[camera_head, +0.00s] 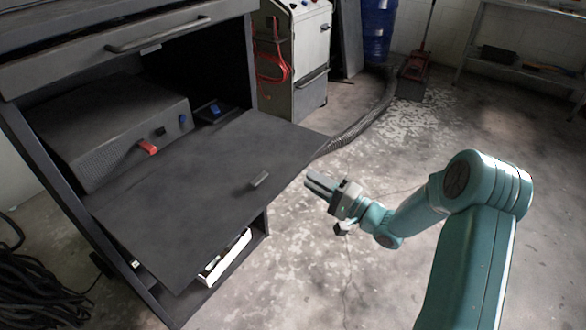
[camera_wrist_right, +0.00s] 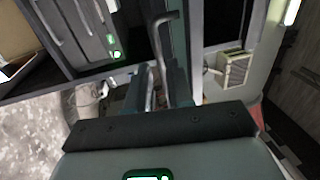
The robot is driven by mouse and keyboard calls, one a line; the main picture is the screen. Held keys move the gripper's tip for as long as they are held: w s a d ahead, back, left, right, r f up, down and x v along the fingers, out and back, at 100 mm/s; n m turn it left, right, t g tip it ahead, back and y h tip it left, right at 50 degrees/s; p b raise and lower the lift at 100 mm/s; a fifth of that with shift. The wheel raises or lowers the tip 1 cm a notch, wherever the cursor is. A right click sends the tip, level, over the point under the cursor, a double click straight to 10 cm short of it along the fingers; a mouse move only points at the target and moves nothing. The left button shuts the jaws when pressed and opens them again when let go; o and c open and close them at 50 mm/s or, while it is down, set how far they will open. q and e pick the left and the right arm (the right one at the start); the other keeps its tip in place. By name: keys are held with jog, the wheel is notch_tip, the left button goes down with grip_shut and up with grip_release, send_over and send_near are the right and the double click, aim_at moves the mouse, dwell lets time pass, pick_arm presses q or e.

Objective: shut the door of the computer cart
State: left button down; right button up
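The computer cart (camera_head: 252,60) is dark grey and stands at the left of the head view. Its door (camera_head: 215,175) is open, folded down and sticking out from the compartment, with a small handle (camera_head: 260,180) near its outer edge. My right gripper (camera_head: 312,186) is just right of the door's outer edge, apart from it in the picture. Its fingers also show in the wrist view (camera_wrist_right: 160,88), with a gap between them. A bent grey bar (camera_wrist_right: 156,60) shows in that gap; I cannot tell whether it is touched. My left gripper is not in view.
A grey device (camera_head: 115,130) with a red switch sits inside the compartment. A drawer with a handle (camera_head: 158,35) is above. A white machine (camera_head: 308,50) with red cables stands behind. Black cables (camera_head: 35,285) lie at lower left.

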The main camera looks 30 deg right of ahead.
aim_at(292, 167)
jog(key=x, duration=0.7)
jog(key=shift+w+b, duration=0.15)
jog(key=shift+b, duration=0.2)
jog(key=shift+c, duration=0.3)
grip_shut()
